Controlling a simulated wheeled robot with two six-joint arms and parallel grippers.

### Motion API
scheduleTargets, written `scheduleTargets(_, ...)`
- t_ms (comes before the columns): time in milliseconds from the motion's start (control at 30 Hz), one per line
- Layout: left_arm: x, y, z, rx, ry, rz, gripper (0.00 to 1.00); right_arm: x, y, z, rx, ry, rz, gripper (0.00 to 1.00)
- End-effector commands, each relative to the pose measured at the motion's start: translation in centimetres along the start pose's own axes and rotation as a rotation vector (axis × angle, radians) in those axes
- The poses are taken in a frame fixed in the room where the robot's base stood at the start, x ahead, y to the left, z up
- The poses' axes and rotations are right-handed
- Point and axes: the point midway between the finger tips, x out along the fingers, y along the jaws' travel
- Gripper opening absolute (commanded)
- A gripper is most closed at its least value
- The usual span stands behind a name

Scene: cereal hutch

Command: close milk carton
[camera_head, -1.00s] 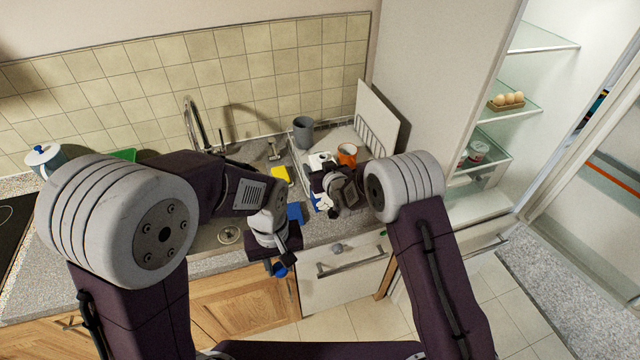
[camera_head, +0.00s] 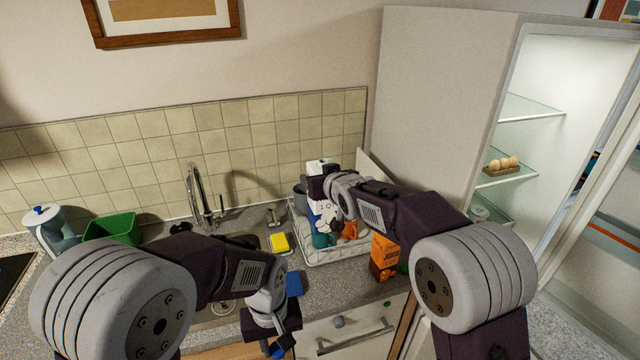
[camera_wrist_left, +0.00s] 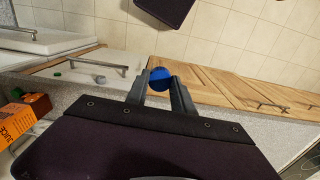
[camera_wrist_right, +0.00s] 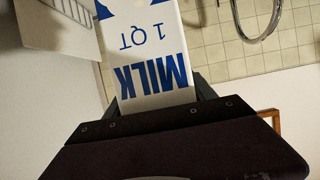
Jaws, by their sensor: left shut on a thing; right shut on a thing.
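My right gripper (camera_head: 322,186) is shut on the milk carton (camera_head: 322,212), a white carton with blue print. The carton is held up in front of the dish rack; its "MILK 1 QT" side (camera_wrist_right: 150,60) fills the middle of the right wrist view, upside down. Its spout cannot be made out. My left gripper (camera_head: 278,344) is shut on a round blue cap (camera_wrist_left: 160,79), seen between the fingertips in the left wrist view. The cap is held low, in front of the counter edge, well apart from the carton.
An orange juice carton (camera_head: 384,252) stands on the counter right of the dish rack (camera_head: 338,256). A yellow sponge (camera_head: 279,242) lies by the sink, and a green tub (camera_head: 112,229) stands left. The fridge (camera_head: 440,100) is open at right.

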Motion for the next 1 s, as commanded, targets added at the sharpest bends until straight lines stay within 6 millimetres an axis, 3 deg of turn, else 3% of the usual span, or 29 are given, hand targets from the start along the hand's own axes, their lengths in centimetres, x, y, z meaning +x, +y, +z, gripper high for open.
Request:
scheduleTargets(367,0.2,-0.2,-0.1,-0.007,0.000,0.000,0.00,0.0,0.0,-0.1,0.000,0.009,-0.001,0.00)
scheduleTargets(467,1.8,-1.3,-0.6,-0.052,-0.002,-0.001,0.00,0.5,0.0,0.9,0.000,0.008,-0.001,0.00)
scheduleTargets(667,7.5,-5.9,-3.2,-0.171,-0.003,-0.002,0.00,1.7,0.0,4.0,0.000,0.009,-0.001,0.00)
scheduleTargets(800,10.1,-8.0,-5.4,-0.046,-0.002,-0.001,0.00,2.1,0.0,5.0,0.000,0.009,-0.001,0.00)
scheduleTargets(1000,10.0,-7.8,-7.0,0.202,0.000,0.000,0.00,2.0,0.0,4.6,0.000,0.010,-0.001,0.00)
